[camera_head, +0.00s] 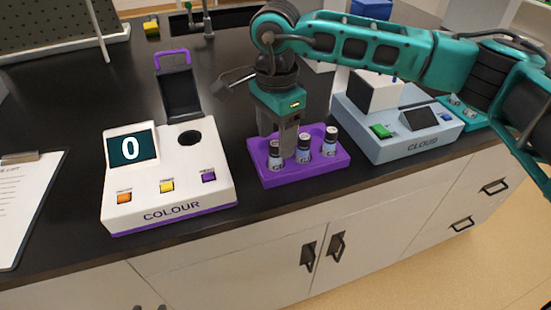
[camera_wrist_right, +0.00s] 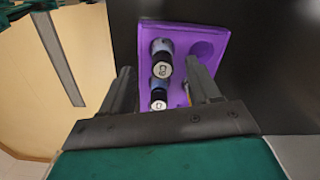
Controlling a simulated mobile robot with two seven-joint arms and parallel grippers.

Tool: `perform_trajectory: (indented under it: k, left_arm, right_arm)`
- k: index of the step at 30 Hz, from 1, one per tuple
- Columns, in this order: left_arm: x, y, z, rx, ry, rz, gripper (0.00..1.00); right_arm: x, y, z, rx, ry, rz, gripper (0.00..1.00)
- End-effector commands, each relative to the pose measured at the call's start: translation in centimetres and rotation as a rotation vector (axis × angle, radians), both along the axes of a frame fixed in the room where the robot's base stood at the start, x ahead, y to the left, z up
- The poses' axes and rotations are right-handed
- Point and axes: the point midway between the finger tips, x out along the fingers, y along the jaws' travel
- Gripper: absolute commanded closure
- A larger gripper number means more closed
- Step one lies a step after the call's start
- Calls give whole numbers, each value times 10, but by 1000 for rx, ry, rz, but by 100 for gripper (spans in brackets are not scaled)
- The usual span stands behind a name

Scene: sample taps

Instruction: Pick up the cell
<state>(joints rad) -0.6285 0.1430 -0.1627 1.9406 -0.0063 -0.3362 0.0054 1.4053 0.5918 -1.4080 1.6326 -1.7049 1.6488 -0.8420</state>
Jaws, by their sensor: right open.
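In the head view there are a left cell (camera_head: 275,157), a middle cell (camera_head: 303,149) and a right cell (camera_head: 331,142). My right gripper (camera_head: 279,143) points down over the rack's left part, close to the left cell, and hides part of the rack. The right wrist view shows its two fingers apart, with a capped cell (camera_wrist_right: 162,64) between them and another capped cell (camera_wrist_right: 158,97) nearer the palm. I cannot tell whether the fingers touch a cell. My left gripper is out of view.
The white COLOUR instrument (camera_head: 160,195) stands left of the rack, its lid (camera_head: 180,92) raised, round well open and display reading 0. The CLOUD instrument (camera_head: 400,145) stands close on the right. A clipboard (camera_head: 25,195) lies far left. The counter's front edge is near the rack.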

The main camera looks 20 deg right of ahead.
Motion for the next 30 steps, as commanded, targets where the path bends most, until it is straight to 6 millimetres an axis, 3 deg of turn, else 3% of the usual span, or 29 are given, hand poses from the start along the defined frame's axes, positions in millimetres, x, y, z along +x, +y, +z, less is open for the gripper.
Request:
perform_trajectory:
  k: [9, 19, 30]
  left_arm:
    - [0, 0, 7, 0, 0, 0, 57]
    - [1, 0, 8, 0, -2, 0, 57]
    - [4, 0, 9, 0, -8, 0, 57]
  right_arm:
    - [3, 0, -43, 0, 3, 1, 39]
    - [3, 0, -50, 1, 0, 0, 39]
    - [3, 0, -50, 1, 0, 0, 74]
